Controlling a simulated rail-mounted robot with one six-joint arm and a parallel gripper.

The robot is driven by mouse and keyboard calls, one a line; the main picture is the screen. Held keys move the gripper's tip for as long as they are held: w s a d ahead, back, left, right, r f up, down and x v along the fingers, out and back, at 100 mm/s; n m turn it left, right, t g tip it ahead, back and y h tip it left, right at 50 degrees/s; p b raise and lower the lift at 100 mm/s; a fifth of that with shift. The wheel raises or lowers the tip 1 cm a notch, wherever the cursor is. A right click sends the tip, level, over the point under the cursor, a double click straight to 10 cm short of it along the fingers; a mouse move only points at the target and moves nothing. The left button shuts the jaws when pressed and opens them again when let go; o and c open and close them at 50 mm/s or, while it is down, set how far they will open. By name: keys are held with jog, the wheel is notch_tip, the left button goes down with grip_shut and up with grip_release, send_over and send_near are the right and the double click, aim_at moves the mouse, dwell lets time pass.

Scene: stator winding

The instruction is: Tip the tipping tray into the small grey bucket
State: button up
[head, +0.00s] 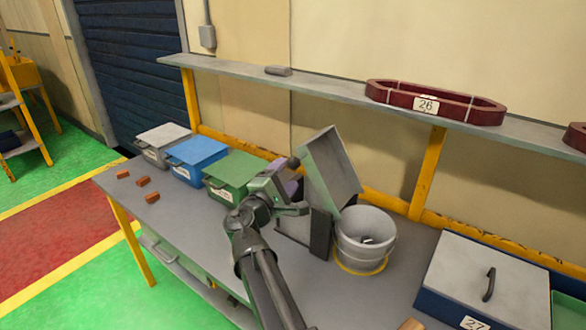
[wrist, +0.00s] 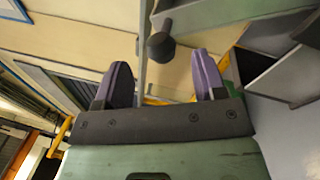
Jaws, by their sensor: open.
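The tipping tray (head: 330,172) is a grey box on a dark stand, tilted steeply to the right with its lower edge over the small grey bucket. The small grey bucket (head: 362,252) stands upright on the bench, with small pieces visible inside. A dark round knob on the tray's left side shows in the wrist view (wrist: 160,46). My gripper (head: 292,186) is just left of the tray, below the knob. In the wrist view its purple fingers (wrist: 161,68) are open and apart, with the knob beyond them and nothing held.
Grey (head: 163,136), blue (head: 196,150) and green (head: 235,168) lidded boxes stand along the back left. Several orange-brown blocks (head: 143,181) lie at the left edge. A large lidded box (head: 485,280) is at right. A shelf (head: 330,86) runs above with a red ring (head: 435,102).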

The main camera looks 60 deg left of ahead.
jog(key=v, duration=0.5)
jog(key=shift+s+d+b, duration=0.15)
jog(key=shift+s+b, duration=0.05)
jog(key=shift+b, duration=0.1)
